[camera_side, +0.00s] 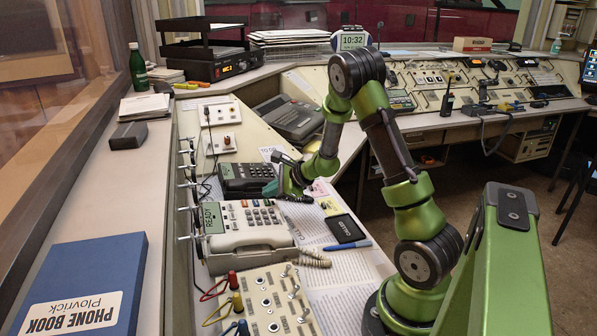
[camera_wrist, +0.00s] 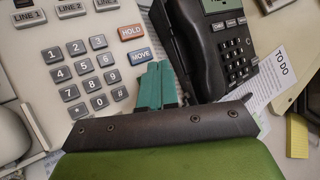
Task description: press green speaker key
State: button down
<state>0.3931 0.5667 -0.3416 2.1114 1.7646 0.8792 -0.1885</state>
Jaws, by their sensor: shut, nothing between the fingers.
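The cream desk phone (camera_side: 240,238) with a lit READY display stands on the console's angled desk. I cannot make out a green speaker key in either view; the area below MOVE is hidden by my fingers. My gripper (camera_wrist: 159,68) is shut and empty, its teal fingertips just right of and below the MOVE key. In the side view my gripper (camera_side: 271,188) is over the phone's far end, beside the black phone; I cannot tell whether it touches anything.
A black phone (camera_side: 240,178) stands close behind the cream one; its handset (camera_wrist: 190,45) is near my fingers. A coiled cord (camera_side: 312,258), blue pen (camera_side: 348,245) and black wallet-like item (camera_side: 345,229) lie to the right. A switch panel (camera_side: 270,305) is in front.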

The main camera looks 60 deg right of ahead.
jog(key=shift+f, duration=0.2)
jog(key=shift+f, duration=0.25)
jog(key=shift+w+a+f, duration=0.1)
jog(key=shift+f, duration=0.25)
dwell(0.6)
jog(key=shift+r, duration=0.75)
jog(key=shift+s+d+r, duration=0.1)
jog(key=shift+s+r, duration=0.05)
jog(key=shift+r, duration=0.7)
jog(key=shift+s+d+r, duration=0.1)
jog(key=shift+d+r, duration=0.05)
jog(key=shift+r, duration=0.65)
jog(key=shift+s+d+r, duration=0.1)
jog(key=shift+s+r, duration=0.05)
jog(key=shift+r, duration=0.7)
